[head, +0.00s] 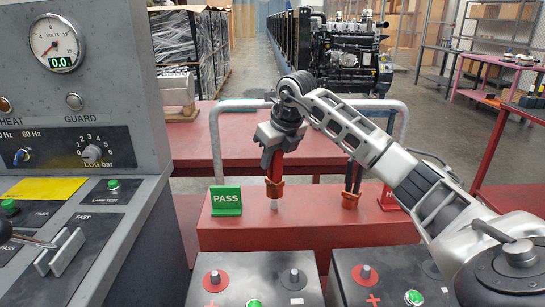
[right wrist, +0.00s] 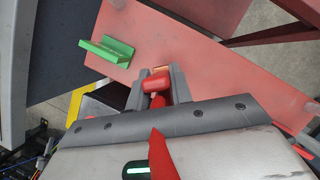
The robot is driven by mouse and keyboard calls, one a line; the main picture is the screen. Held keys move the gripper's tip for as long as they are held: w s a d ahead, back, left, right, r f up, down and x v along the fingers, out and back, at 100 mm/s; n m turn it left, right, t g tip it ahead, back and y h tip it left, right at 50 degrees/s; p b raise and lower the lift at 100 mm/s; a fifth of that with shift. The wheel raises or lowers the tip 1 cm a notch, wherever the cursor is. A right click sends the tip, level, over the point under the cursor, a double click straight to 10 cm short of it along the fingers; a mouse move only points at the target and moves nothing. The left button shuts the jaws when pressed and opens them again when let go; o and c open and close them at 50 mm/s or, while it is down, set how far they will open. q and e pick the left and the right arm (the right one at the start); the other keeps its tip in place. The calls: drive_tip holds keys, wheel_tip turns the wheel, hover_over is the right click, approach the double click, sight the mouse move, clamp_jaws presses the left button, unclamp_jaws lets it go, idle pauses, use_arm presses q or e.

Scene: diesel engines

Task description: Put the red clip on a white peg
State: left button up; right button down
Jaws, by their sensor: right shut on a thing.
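My right gripper (head: 272,148) points down and is shut on the red clip (head: 274,168), which hangs upright with its copper-coloured jaws at the bottom. A short white peg (head: 274,206) shows directly below the jaws on the red bench. Its top is hidden by the jaws, and I cannot tell whether they grip it or only line up with it. In the right wrist view the clip (right wrist: 157,83) sits between the two grey fingers (right wrist: 160,78), and the peg is hidden. My left gripper is not in view.
A green PASS sign (head: 226,200) stands left of the clip. A black clip with copper jaws (head: 351,197) stands to the right, near a red sign. A grey rail (head: 215,140) runs behind. Batteries (head: 255,280) stand in front, and a grey control console (head: 100,130) is at left.

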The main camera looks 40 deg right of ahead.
sight(272, 171)
wheel_tip(272, 171, down, 2)
drive_tip(key=shift+f+b, duration=0.1)
drive_tip(key=shift+b, duration=0.4)
drive_tip(key=shift+f+b, duration=0.3)
drive_tip(key=shift+f, duration=0.3)
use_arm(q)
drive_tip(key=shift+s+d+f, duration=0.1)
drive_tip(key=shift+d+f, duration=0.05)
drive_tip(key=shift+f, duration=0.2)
use_arm(e)
drive_tip(key=shift+f, duration=0.2)
drive_tip(key=c, duration=1.2)
unclamp_jaws()
drive_tip(key=shift+f, duration=0.1)
drive_tip(key=shift+o, duration=0.2)
use_arm(q)
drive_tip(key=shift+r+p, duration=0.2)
drive_tip(key=shift+p, duration=0.25)
use_arm(e)
drive_tip(key=v, duration=1.6)
